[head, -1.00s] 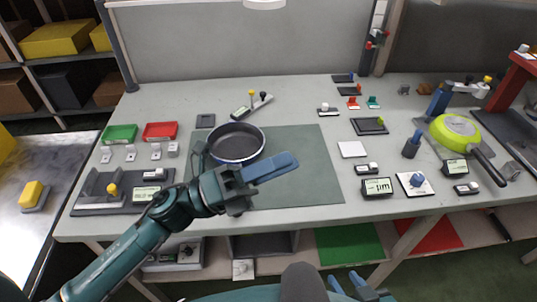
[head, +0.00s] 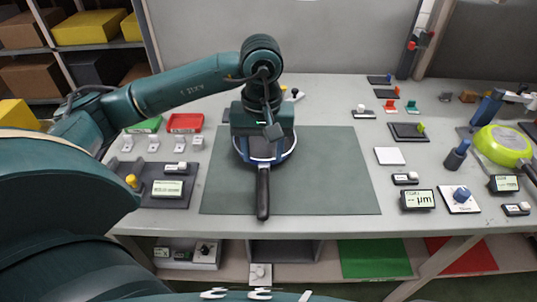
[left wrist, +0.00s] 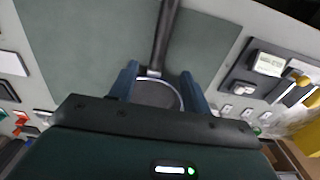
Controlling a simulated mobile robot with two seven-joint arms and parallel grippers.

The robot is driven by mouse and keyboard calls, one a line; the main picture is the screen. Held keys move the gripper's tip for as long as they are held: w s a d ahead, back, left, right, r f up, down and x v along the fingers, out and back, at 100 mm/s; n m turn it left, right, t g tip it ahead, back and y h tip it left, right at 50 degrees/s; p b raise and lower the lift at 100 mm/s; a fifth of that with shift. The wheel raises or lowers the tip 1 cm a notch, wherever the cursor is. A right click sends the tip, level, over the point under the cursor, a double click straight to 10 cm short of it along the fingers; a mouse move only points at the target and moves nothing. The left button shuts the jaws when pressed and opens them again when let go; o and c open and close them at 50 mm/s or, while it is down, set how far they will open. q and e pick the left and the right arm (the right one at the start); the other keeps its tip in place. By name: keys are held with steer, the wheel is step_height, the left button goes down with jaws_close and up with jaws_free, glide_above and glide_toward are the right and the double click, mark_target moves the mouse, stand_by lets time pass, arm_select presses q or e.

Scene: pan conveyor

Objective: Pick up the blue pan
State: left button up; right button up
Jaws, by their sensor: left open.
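The blue pan (head: 287,152) lies on the grey-green mat (head: 330,190), its black handle (head: 263,190) pointing to the table's front edge. My left gripper (head: 263,137) is above the pan and hides most of its bowl in the head view. In the left wrist view, the open blue fingers of my left gripper (left wrist: 159,82) are on either side of the pan's bowl (left wrist: 156,94), near where the handle (left wrist: 164,35) joins it. I cannot tell whether they touch it. My right gripper is not in view.
A green tray (head: 147,125) and a red tray (head: 185,122) are at the left, behind a dark fixture (head: 168,184). Gauges and blocks stand right of the mat. The mat around the handle is clear.

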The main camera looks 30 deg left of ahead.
mark_target(264, 181)
arm_select(q)
step_height(264, 181, down, 9)
steer(key=shift+f+p, duration=0.15)
steer(key=shift+p, duration=0.3)
jaws_close()
stand_by(0.5)
